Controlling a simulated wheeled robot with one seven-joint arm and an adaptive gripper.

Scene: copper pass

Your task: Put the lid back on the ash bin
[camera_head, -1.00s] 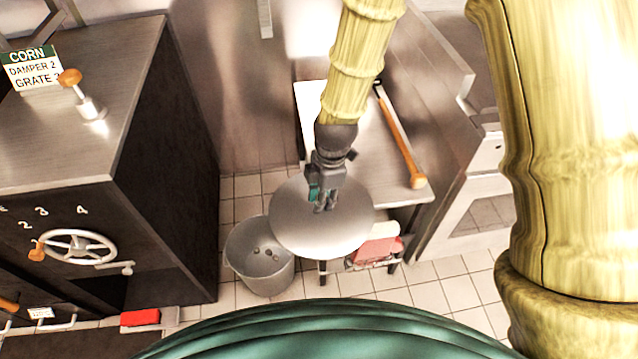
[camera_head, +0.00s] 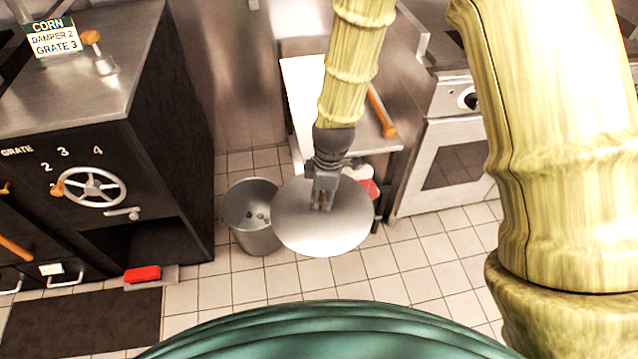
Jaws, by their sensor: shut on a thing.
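The ash bin (camera_head: 262,236) is a grey metal bucket standing on the tiled floor, right of the dark stove. Its mouth is open, and a few small lumps show inside. My gripper (camera_head: 322,200) is shut on the lid (camera_head: 325,232), a round flat silver disc, near its upper middle. The lid is held in the air just right of the bin, its left edge close to or slightly over the bin's right rim in the picture. The lid's height above the floor is hard to tell. The grip point itself is partly hidden by the fingers.
The dark stove (camera_head: 185,180) with a handwheel (camera_head: 95,188) stands at the left. A steel table (camera_head: 365,135) with a wooden-handled tool (camera_head: 381,112) is behind the lid. An oven (camera_head: 455,165) stands at the right. A red block (camera_head: 142,273) lies by the stove. Front floor tiles are clear.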

